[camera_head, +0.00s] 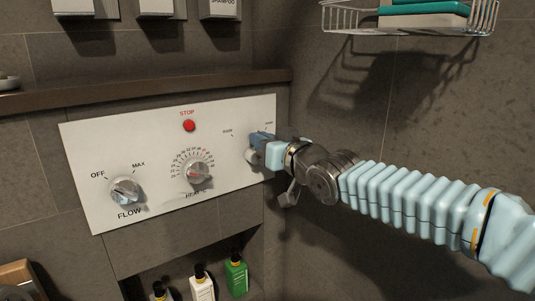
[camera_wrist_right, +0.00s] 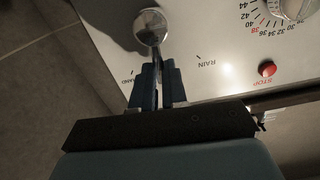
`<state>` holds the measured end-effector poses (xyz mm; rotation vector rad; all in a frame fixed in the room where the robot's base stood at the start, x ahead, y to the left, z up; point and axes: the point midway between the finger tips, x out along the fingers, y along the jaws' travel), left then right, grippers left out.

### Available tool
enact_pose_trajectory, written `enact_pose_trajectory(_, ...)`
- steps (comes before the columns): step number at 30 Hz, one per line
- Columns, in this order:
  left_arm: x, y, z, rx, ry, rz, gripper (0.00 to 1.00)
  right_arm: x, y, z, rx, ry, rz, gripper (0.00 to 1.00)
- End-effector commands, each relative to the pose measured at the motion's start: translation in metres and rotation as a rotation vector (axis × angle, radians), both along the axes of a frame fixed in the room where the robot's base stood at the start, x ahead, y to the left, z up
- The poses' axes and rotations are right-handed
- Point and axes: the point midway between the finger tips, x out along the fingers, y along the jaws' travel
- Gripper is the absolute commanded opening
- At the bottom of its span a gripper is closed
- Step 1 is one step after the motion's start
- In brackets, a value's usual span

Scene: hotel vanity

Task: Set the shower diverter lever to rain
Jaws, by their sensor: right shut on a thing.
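The diverter lever (camera_wrist_right: 150,27) sits at the right end of the white control panel (camera_head: 90,150). Its round silver hub shows in the right wrist view, with the lever's stem running into my gripper. The RAIN label (camera_wrist_right: 207,62) and HAND label (camera_wrist_right: 125,78) lie on either side of the stem. The lever points between their marks, a little nearer HAND. My right gripper (camera_wrist_right: 158,80) has its dark blue fingers shut on the lever; in the head view the gripper (camera_head: 260,142) covers most of it. My left gripper is not in view.
The panel also holds the flow knob (camera_head: 125,190), the heat dial (camera_head: 196,173) and the red STOP button (camera_head: 189,126). A ledge (camera_head: 150,88) runs above it. Bottles (camera_head: 236,275) stand in a niche below. A wire basket (camera_head: 410,18) hangs upper right.

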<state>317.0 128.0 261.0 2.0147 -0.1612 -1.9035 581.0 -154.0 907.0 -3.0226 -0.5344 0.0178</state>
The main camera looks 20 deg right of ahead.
Motion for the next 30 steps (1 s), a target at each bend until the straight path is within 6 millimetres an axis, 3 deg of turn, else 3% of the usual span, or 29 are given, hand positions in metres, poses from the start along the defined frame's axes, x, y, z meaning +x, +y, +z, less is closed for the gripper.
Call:
enact_pose_trajectory(1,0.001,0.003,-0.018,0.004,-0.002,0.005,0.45,-0.001,0.002,-0.011,-0.042,-0.01,0.0,0.0)
enact_pose_trajectory(12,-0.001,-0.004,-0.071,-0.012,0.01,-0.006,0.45,-0.006,0.016,-0.011,-0.37,-0.131,0.001,0.0)
enact_pose_trajectory(21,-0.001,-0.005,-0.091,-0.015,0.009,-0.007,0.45,-0.008,0.022,-0.011,-0.586,-0.207,-0.003,0.0)
enact_pose_trajectory(30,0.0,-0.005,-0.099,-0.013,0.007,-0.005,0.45,-0.009,0.025,-0.011,-0.71,-0.252,-0.006,0.0)
